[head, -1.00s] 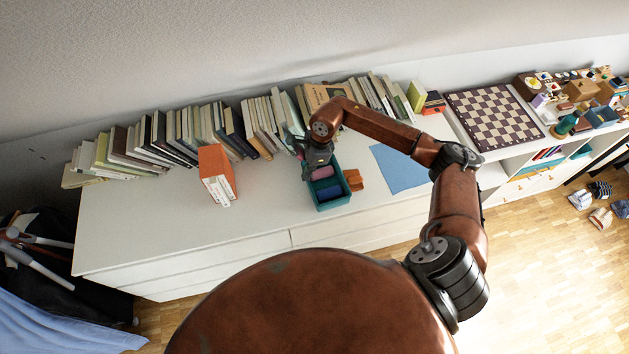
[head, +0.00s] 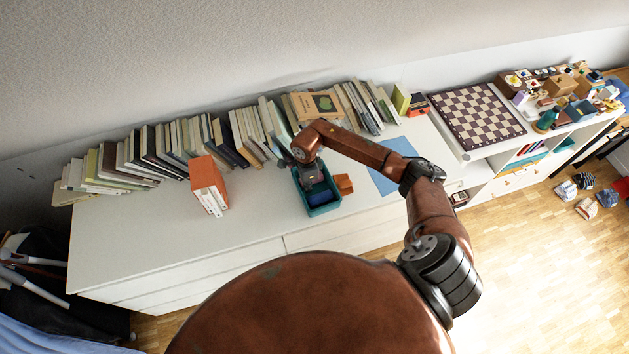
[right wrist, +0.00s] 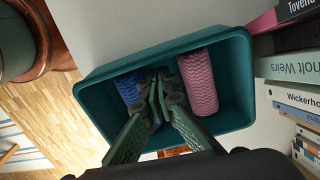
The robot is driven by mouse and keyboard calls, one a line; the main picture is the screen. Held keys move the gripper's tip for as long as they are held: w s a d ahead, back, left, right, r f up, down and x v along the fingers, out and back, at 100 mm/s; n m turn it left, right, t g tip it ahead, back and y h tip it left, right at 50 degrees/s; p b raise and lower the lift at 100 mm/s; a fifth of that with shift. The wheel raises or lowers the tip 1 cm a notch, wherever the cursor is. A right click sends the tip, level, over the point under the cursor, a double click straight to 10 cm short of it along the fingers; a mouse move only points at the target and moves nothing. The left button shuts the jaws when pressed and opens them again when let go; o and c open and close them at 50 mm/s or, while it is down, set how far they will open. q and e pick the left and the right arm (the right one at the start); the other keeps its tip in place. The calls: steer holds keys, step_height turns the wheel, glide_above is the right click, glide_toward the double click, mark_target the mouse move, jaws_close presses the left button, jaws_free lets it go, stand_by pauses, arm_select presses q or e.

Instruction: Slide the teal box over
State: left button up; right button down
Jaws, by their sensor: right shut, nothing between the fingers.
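The teal box (head: 323,211) is an open bin on the white dresser top. In the right wrist view (right wrist: 96,105) it holds a pink ribbed roll (right wrist: 198,80) and a blue ribbed roll (right wrist: 128,88). My right gripper (head: 312,182) reaches down into the box in the head view. In the right wrist view its fingertips (right wrist: 158,85) are together between the two rolls, empty. Whether they touch the box floor or a wall, I cannot tell. My left gripper is not in view.
A blue sheet (head: 385,184) lies flat right of the box, partly under my right arm. A small orange-brown block (head: 343,184) stands close to the box's right side. A row of books (head: 180,140) lines the back. An orange box (head: 208,184) stands left; dresser top between is clear.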

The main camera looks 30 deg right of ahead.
steer(key=shift+w+a, duration=0.1)
steer(key=shift+a, duration=0.45)
